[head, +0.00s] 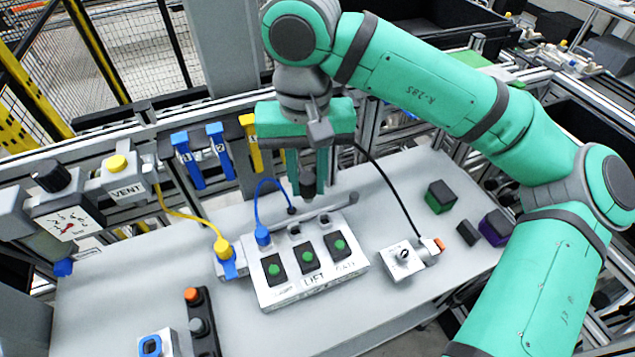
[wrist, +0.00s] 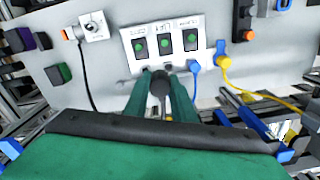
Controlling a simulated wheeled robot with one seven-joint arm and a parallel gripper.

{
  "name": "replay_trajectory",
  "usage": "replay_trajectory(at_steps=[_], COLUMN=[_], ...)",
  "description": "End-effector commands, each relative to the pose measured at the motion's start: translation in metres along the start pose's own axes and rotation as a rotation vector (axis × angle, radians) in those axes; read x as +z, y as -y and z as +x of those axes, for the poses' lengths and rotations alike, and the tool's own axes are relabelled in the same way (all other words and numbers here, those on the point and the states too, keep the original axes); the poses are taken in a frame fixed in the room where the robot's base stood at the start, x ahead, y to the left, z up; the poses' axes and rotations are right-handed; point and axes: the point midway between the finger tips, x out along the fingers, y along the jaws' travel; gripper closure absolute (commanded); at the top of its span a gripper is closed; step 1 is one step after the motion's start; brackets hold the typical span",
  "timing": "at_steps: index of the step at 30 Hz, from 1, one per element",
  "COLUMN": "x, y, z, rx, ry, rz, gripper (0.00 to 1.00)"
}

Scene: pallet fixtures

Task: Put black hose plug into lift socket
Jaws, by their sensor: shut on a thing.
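My gripper (head: 307,192) points down behind the control panel (head: 357,268), shut on the black hose plug. The dark plug (wrist: 157,88) shows between the two green fingers in the wrist view, close to the panel's socket edge. Whether it touches a socket cannot be told. The lift socket (head: 295,231) is the middle one on the panel's back edge, behind the LIFT label. A blue plug (head: 262,236) sits in the socket to its left. Another dark socket (head: 323,219) is to its right. The black hose (head: 392,185) runs from behind my gripper down to an orange-ended fitting (head: 433,246).
A yellow plug (head: 222,246) with a yellow hose stands left of the panel. A switch box (head: 405,262) and a green-black block (head: 440,196) lie to the right. Blue and yellow clips hang on the rear rail.

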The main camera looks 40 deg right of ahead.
Motion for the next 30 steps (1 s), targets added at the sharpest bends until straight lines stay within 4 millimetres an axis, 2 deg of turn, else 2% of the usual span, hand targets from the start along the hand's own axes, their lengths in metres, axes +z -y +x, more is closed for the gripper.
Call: replay_trajectory(at_steps=[18,30], x=[-0.030,-0.034], y=[0.029,0.033], z=[0.000,0.000], rx=[0.000,0.000], ry=[0.000,-0.001], rz=[-0.001,-0.001], gripper=[0.99,0.99])
